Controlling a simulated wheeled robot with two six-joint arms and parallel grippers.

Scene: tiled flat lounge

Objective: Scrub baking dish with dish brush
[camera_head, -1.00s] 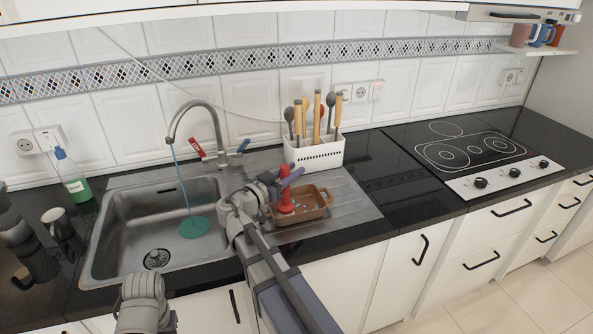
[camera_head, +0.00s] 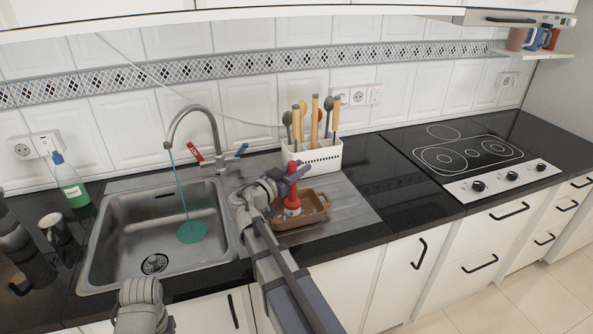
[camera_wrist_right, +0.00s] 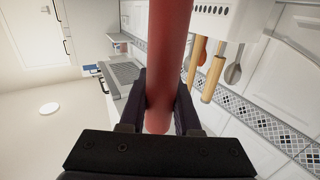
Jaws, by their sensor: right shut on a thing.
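The brown baking dish (camera_head: 318,208) sits on the ribbed steel drainer right of the sink, with a few pale bluish spots inside it. The red dish brush (camera_head: 292,201) stands roughly upright with its lower end inside the dish. Whether its bristles touch the bottom is hard to tell. My right gripper (camera_head: 291,178) is above the dish, shut on the brush's handle. In the right wrist view, the red handle (camera_wrist_right: 171,50) runs between the two dark fingers (camera_wrist_right: 166,100). My right arm hides the dish's left end. My left gripper is not in view.
The steel sink (camera_head: 112,224) lies left of the dish, with a running tap (camera_head: 207,112). A white utensil holder (camera_head: 318,158) stands behind the dish. The hob (camera_head: 463,155) is at right.

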